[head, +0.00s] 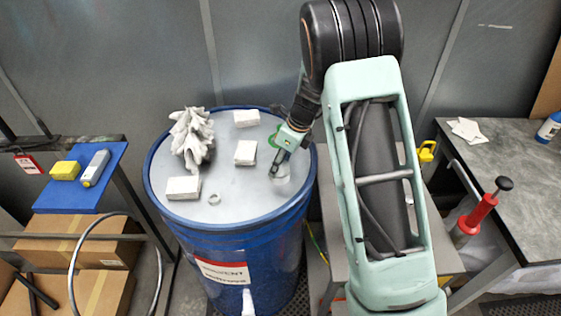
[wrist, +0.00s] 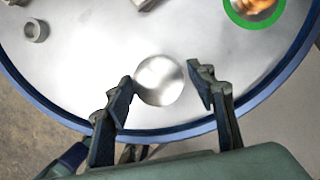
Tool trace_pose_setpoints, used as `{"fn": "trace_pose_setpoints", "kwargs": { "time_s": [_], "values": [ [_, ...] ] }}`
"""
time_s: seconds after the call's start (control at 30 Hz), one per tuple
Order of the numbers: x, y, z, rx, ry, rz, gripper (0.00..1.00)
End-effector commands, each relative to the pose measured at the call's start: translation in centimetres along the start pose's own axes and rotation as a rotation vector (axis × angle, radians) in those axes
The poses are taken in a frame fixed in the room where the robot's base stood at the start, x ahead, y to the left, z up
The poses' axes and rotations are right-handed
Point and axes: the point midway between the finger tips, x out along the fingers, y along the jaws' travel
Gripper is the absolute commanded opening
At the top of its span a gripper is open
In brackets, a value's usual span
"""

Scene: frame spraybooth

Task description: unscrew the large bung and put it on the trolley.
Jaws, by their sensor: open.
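The large bung looks like a round silvery disc (wrist: 160,80) on the drum lid in the wrist view. In the head view it is mostly hidden by my gripper (head: 281,163). My gripper (wrist: 165,88) is open, with one finger on each side of the disc; I cannot tell whether either finger touches it. The blue drum (head: 222,243) stands upright with a grey lid. A low grey stand (head: 332,225), possibly the trolley, is right of the drum, partly hidden by my arm.
The lid holds several white blocks (head: 246,152), a crumpled grey-white cloth (head: 190,138), a small ring (head: 214,198) and a green ring (wrist: 254,23).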

Motion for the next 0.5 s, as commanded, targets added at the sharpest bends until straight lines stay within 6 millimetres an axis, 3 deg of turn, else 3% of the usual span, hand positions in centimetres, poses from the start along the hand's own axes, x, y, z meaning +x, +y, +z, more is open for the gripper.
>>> {"fn": "trace_pose_setpoints", "kwargs": {
  "time_s": [0.2, 0.5],
  "values": [
    [0.02, 0.20, 0.05, 0.215, 0.001, -0.066, 0.51],
    [0.06, 0.29, 0.09, 0.383, 0.002, -0.119, 0.51]
  ]
}}
